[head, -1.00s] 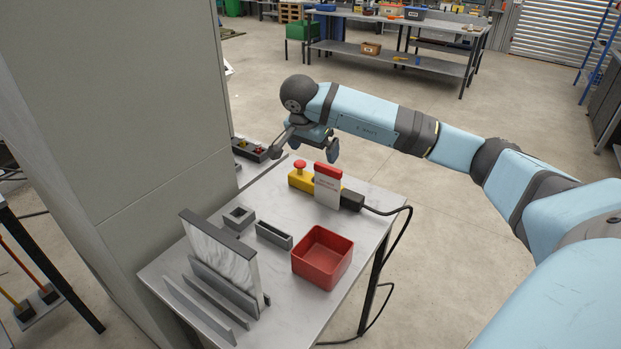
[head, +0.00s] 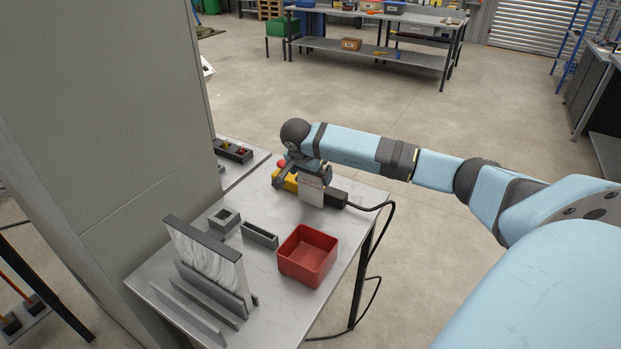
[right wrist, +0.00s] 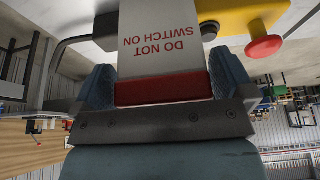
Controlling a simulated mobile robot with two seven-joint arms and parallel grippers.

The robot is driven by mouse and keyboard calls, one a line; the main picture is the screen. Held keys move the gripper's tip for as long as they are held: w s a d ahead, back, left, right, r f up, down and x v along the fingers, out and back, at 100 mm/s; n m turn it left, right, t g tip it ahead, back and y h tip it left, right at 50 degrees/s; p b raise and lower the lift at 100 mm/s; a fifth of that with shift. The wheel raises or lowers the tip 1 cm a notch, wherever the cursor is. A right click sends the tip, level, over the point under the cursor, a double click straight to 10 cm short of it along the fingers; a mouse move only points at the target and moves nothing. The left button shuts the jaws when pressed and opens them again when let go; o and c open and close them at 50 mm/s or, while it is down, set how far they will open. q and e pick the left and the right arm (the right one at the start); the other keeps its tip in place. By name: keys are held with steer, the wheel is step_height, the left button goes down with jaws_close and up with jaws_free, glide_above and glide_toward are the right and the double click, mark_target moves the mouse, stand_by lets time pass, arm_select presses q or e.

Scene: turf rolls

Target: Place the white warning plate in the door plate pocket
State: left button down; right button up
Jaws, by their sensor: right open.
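The white warning plate (head: 311,191) stands upright at the yellow switch box (head: 286,181) on the grey table. In the right wrist view the plate (right wrist: 163,42) reads "DO NOT SWITCH ON" upside down and has a red band. My right gripper (head: 305,176) is at the plate's top, with its open fingers on either side of the red band. Gaps show in the wrist view. I cannot tell for sure which thing is the door plate pocket; a narrow grey slotted holder (head: 260,236) stands on the table. My left gripper is out of view.
A red bin (head: 307,257), a square grey socket (head: 224,220) and an upright framed panel (head: 205,262) share the table (head: 200,296). A red button (head: 281,163) sits beside my gripper. A black cable runs off the right edge. A tall grey cabinet (head: 110,110) stands left.

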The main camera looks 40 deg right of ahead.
steer(key=shift+d+f, duration=0.1)
steer(key=shift+f, duration=0.2)
steer(key=c, duration=0.7)
steer(key=shift+r, duration=0.1)
